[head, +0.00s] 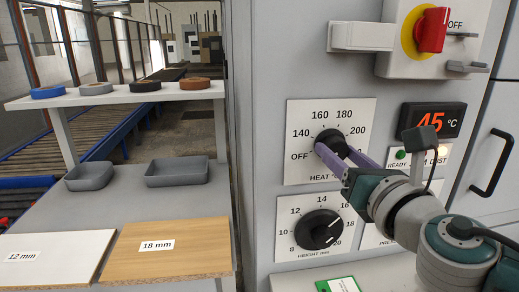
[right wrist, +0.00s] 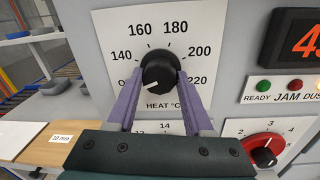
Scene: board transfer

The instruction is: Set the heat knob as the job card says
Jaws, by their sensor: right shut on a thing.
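The heat knob (head: 331,138) is a round black dial on a white plate marked OFF, 140, 160, 180, 200 and 220. It also shows in the right wrist view (right wrist: 160,68), where its white pointer mark aims to the lower left, near OFF. My right gripper (head: 337,150) has its purple fingers on either side of the knob and is shut on it; the fingers (right wrist: 160,78) show on both sides in the right wrist view. A green-edged white card (head: 340,284) lies at the bottom edge, cut off and unreadable. My left gripper is out of view.
The display (head: 432,119) reads 45 °C. The height knob (head: 320,229) sits below, and a red switch (head: 433,30) above. A pressure dial (right wrist: 262,152) is at lower right. Boards marked 12 mm (head: 55,255) and 18 mm (head: 165,250) lie left.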

